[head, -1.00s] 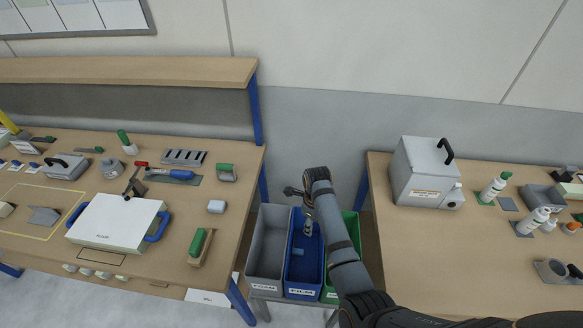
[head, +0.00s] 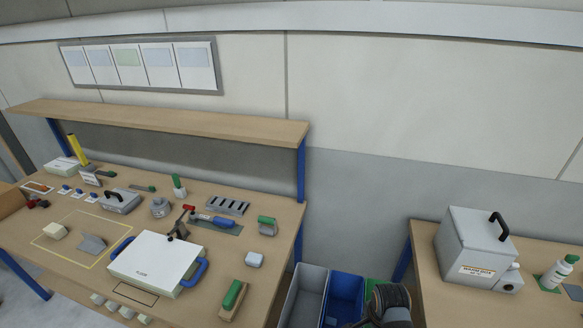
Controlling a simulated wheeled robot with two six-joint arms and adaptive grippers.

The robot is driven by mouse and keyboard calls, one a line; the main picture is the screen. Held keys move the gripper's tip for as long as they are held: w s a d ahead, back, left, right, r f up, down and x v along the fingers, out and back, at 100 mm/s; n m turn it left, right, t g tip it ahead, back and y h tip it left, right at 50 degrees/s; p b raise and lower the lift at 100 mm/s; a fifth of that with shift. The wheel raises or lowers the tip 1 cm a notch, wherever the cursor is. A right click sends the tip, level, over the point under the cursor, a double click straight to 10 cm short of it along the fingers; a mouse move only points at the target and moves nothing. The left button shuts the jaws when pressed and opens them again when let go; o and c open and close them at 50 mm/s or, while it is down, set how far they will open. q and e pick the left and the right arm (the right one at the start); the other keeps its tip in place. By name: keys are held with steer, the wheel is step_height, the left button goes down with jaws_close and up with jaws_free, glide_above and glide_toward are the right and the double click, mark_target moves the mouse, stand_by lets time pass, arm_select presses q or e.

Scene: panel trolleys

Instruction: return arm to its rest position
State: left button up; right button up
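One of my arms (head: 390,303) shows only as a dark rounded link at the bottom edge, in front of the green bin. Its gripper is out of the picture. My other arm and its gripper are not in view either. No held object can be seen.
A grey bin (head: 304,297), a blue bin (head: 343,299) and a green bin (head: 375,285) stand between two wooden benches. The left bench (head: 215,300) holds a white panel case (head: 155,262) and several tools. The right bench (head: 450,310) carries a grey metal box (head: 478,248) and a bottle (head: 557,273).

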arm_select(q)
steer(key=s+a, duration=0.3)
steer(key=a, duration=0.2)
arm_select(e)
steer(key=s+d+r+n+t, duration=0.2)
steer(key=s+r+n, duration=0.6)
steer(key=s+n, duration=0.5)
step_height(320, 180, down, 34)
steer(key=s+d+n+g+b, duration=0.1)
steer(key=s+d+n+b, duration=0.1)
steer(key=b, duration=0.4)
arm_select(q)
step_height(320, 180, down, 10)
steer(key=w+d+b, duration=0.1)
steer(key=d+b, duration=0.1)
steer(key=b, duration=0.1)
steer(key=shift+r, duration=0.25)
arm_select(e)
steer(key=s+d+f+g, duration=0.1)
steer(key=s+f, duration=1.6)
steer(key=shift+f, duration=0.4)
arm_select(q)
steer(key=shift+w+d, duration=0.1)
arm_select(e)
steer(key=shift+s+d, duration=0.1)
steer(key=shift+d, duration=0.05)
